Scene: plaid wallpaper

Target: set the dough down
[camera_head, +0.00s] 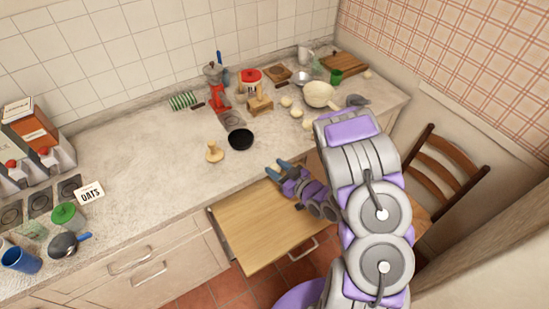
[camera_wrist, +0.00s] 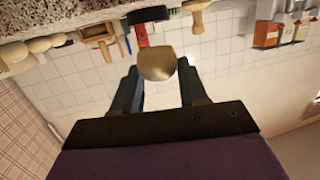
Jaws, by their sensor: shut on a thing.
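In the wrist view a rounded tan lump of dough (camera_wrist: 157,64) sits between the tips of my gripper (camera_wrist: 160,85), which is shut on it. The head view shows my gripper (camera_head: 279,170) with blue fingertips at the counter's front edge, above the far end of a pulled-out wooden board (camera_head: 262,225). The held dough cannot be made out there. Several other pale dough-like lumps (camera_head: 286,102) lie on the counter (camera_head: 150,165) at the back right.
A black bowl (camera_head: 240,139) and a wooden knobbed tool (camera_head: 214,152) stand on the counter near my gripper. A red grinder-like device (camera_head: 217,92) and a pale bowl (camera_head: 319,94) are farther back. A wooden chair (camera_head: 445,165) is at right. The board looks bare.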

